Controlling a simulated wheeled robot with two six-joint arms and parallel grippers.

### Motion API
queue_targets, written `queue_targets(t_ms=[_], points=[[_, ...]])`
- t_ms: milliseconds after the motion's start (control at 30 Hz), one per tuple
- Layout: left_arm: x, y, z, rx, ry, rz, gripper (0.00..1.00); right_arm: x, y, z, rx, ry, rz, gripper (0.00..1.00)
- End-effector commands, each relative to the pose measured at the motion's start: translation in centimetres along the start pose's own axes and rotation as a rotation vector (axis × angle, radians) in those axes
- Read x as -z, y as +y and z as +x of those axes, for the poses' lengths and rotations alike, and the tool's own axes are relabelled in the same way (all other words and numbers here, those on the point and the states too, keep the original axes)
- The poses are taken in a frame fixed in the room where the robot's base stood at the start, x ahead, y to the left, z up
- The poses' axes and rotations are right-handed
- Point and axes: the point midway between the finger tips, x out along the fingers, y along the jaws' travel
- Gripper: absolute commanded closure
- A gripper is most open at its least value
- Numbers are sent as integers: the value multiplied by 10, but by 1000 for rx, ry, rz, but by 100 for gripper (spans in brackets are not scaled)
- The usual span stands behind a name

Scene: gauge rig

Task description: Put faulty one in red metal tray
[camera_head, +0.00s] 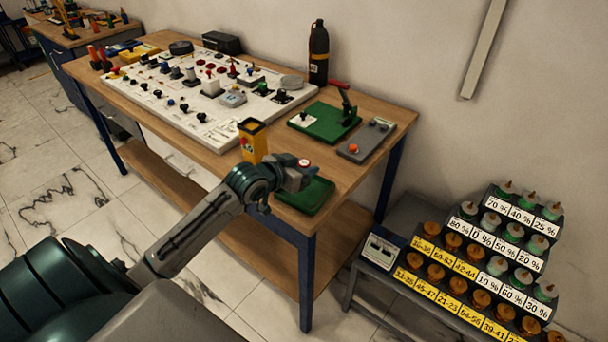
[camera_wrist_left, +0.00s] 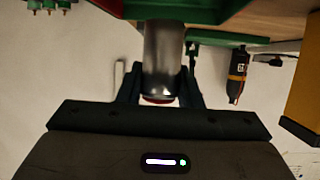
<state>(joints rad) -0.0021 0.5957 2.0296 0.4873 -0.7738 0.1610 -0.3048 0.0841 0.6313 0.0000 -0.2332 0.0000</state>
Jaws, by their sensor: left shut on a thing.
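My left gripper (camera_head: 297,174) is shut on a small metal cylinder with a red-and-white end (camera_head: 304,163). In the left wrist view the grey cylinder (camera_wrist_left: 163,60) stands between the fingers, with a red end near the palm. In the head view the gripper is over or beside a shallow green tray (camera_head: 318,194) at the table's front corner; the arm hides part of the tray. A green and red surface (camera_wrist_left: 195,10) shows at the top of the wrist view, close to the cylinder's far end; I cannot tell whether they touch. No clearly red tray shows in the head view.
A yellow box (camera_head: 253,129) stands just left of the gripper. A green fixture with a lever (camera_head: 325,122) and a grey box with an orange knob (camera_head: 367,140) sit behind. A white panel (camera_head: 170,100) with many knobs fills the left. Labelled stepped racks (camera_head: 470,265) stand right.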

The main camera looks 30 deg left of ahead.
Motion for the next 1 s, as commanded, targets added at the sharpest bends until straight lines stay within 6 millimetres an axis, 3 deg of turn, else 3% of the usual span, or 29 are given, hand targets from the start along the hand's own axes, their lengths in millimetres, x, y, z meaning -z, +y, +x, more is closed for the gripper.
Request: queue_targets(t_ms=[267,567,600,667,1000], points=[[-31,1,12,0,-4,-2,91,3,0,-9,1,5,0,26],[-34,1,13,0,-1,0,91,4,-6,-7,7,7,3,26],[-33,0,13,0,-2,0,60,4,-6,-7,7,7,3,26],[-33,1,13,0,-2,0,48,4,-7,-7,8,7,4,26],[-31,0,12,1,-2,1,46,4,-6,-8,6,7,3,26]])
